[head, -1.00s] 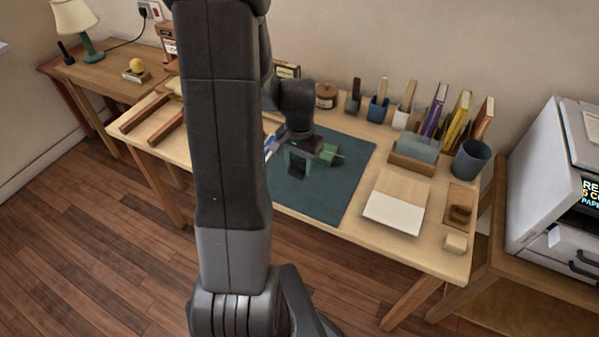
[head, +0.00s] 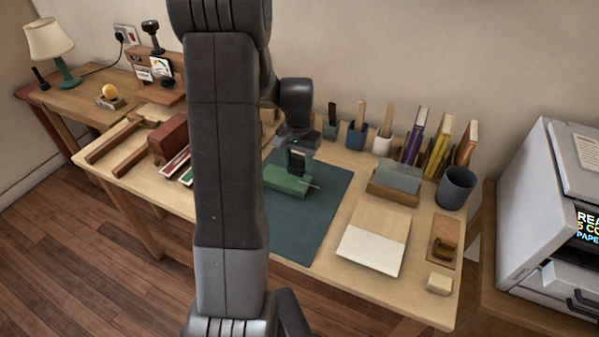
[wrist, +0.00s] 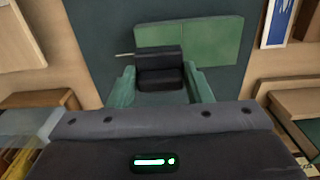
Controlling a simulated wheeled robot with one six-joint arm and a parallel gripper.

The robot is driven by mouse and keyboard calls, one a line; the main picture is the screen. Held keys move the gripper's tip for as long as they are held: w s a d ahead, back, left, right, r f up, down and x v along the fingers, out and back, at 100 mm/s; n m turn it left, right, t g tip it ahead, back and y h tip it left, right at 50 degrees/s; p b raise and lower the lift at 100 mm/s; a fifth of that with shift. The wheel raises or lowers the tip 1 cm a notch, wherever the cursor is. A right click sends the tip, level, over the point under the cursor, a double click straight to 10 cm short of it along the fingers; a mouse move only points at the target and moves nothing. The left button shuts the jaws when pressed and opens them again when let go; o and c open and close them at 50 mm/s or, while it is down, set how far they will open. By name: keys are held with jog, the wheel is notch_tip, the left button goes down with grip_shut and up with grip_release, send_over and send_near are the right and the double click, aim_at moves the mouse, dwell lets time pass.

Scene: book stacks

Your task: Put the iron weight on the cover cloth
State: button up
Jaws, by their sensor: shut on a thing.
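My gripper (head: 298,161) is shut on a dark, blocky iron weight (wrist: 160,70), which sits between its green fingers in the wrist view. In the head view the weight (head: 297,164) shows as a dark patch between the fingers. A green rectangular piece, which seems to be the cover cloth (head: 286,181), lies on the dark teal mat (head: 315,215). In the wrist view the cloth (wrist: 215,38) lies beyond the weight and is partly covered by it. I cannot tell whether the weight touches it.
A thin light rod (head: 316,187) sticks out beside the green piece. To the right are a cream board (head: 373,247), a card holder (head: 394,187) and a grey-blue cup (head: 456,187). Upright books (head: 439,150) stand behind. My arm hides part of the table's left.

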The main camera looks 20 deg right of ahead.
aim_at(298, 165)
jog(key=shift+f, duration=2.15)
jog(key=shift+f, duration=0.2)
jog(key=o, duration=1.3)
jog(key=shift+r, duration=0.1)
notch_tip(298, 165, up, 12)
jog(key=shift+r, duration=0.1)
